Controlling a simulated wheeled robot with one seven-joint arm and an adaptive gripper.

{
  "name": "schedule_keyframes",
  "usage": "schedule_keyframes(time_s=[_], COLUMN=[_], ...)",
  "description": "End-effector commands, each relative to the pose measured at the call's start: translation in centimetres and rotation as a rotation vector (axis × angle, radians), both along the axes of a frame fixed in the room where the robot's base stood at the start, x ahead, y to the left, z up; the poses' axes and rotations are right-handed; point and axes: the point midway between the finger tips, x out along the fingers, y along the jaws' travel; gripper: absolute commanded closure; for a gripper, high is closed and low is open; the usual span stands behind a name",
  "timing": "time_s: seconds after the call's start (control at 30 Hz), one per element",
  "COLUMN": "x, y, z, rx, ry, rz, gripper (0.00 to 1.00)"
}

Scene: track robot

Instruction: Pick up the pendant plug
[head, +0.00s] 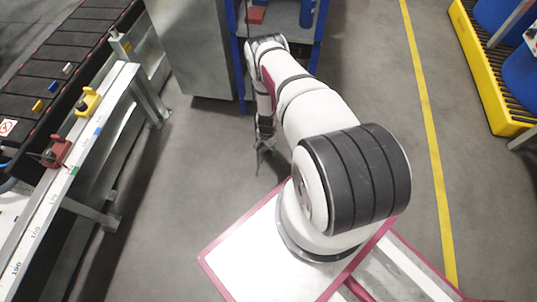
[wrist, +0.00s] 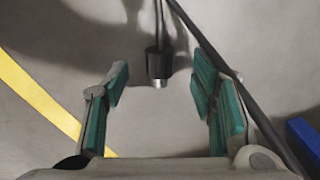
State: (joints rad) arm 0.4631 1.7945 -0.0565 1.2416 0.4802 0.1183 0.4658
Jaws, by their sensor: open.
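The pendant plug (wrist: 158,64) shows in the wrist view as a short black cylinder with a bright metal tip, on the end of a thin dark cable. It appears between the two green-padded fingers of my gripper (wrist: 160,80). The fingers are spread, with a visible gap on each side of the plug. I cannot tell how far beyond the fingertips it is. In the head view my gripper (head: 265,143) points down over the grey floor beside my arm. The plug cannot be made out there.
A dark cable (wrist: 224,68) runs diagonally past the right finger in the wrist view. In the head view, a conveyor (head: 62,62) stands left, a grey cabinet (head: 190,50) and blue frame (head: 318,60) behind, and a yellow pallet (head: 490,95) right. Floor between is clear.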

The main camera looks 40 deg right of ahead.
Motion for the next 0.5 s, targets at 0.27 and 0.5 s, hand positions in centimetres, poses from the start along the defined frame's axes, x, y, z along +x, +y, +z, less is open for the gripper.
schedule_keyframes(time_s=[0.27, 0.5], x=[-0.1, 0.0], y=[0.3, 0.3], z=[-4.0, -4.7], rx=[0.001, 0.0], ry=[0.001, 0.001], rz=[0.0, 0.0], gripper=[0.49, 0.49])
